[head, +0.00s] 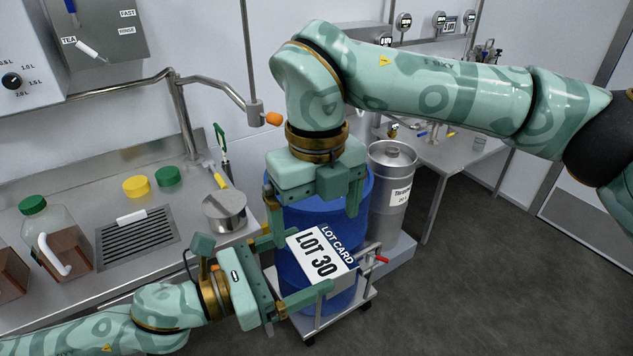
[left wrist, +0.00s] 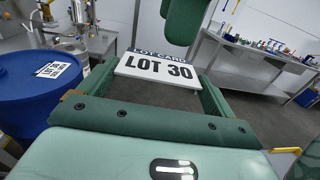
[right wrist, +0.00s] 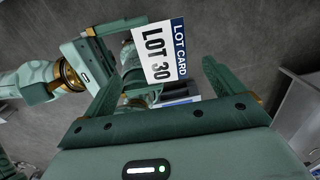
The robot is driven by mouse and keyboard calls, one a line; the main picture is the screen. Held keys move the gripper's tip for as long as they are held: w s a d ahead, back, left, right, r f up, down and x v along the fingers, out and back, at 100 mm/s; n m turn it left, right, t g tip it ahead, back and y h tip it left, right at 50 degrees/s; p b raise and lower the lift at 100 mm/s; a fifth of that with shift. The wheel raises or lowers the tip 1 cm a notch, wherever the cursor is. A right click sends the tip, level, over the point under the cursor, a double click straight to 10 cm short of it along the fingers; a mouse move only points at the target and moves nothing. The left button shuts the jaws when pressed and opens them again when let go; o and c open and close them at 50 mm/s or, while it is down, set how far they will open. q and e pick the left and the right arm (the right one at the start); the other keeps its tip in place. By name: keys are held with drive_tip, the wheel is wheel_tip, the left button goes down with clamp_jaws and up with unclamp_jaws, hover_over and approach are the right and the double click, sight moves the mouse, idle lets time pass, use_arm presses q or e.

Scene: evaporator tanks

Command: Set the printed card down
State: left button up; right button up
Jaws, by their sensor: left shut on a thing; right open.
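The printed card, a white plate with a dark blue band reading LOT CARD and LOT 30 (head: 322,257), is gripped by my left gripper (head: 308,265). It is held tilted in the air in front of the blue drum (head: 290,268). In the left wrist view the card (left wrist: 158,67) spans between the two fingers. My right gripper (head: 313,208) is open above the card, fingers pointing down. In the right wrist view the card (right wrist: 160,50) shows between its spread fingers; I cannot tell whether they touch it.
The drum stands on a wheeled cart (head: 320,322). A steel canister (head: 390,215) stands behind it at right. Open floor lies at right.

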sight(317, 252)
wheel_tip(317, 252, down, 5)
drive_tip(key=shift+f, duration=0.1)
idle(0.3)
drive_tip(key=c, duration=1)
use_arm(q)
drive_tip(key=o, duration=0.7)
use_arm(e)
drive_tip(key=shift+s, duration=0.1)
drive_tip(key=shift+c, duration=0.2)
use_arm(q)
drive_tip(key=shift+a, duration=0.15)
